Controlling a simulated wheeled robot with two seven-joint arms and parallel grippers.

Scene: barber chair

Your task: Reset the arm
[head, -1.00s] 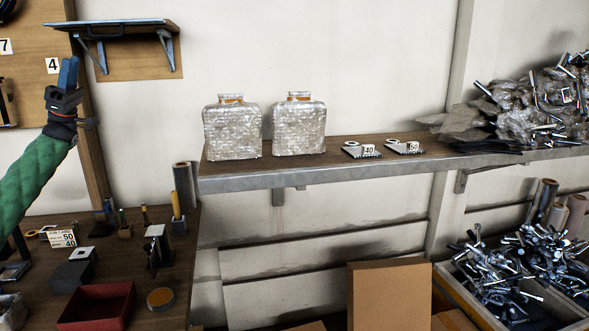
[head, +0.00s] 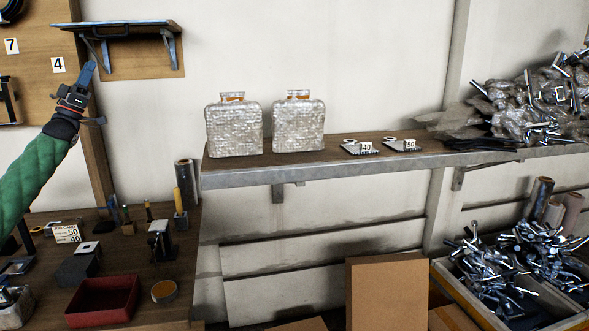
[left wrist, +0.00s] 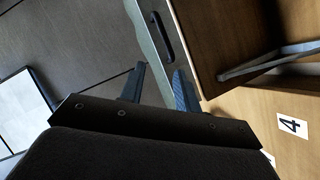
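My left gripper (head: 87,75) is at the end of the green-sleeved arm on the left of the head view. Its fingers point up, below the small wall shelf (head: 125,25) and near the number 4 label. In the left wrist view, the two fingers of this gripper (left wrist: 160,85) stand apart with nothing between them. My right gripper is in neither view. No barber chair shows in these frames.
A workbench (head: 150,280) at lower left holds a red tray (head: 103,300), a job card (head: 67,233) and small tools. A long shelf (head: 400,162) carries two wrapped bottles (head: 234,127). Metal parts (head: 485,270) fill bins at right. A cardboard box (head: 388,292) stands below.

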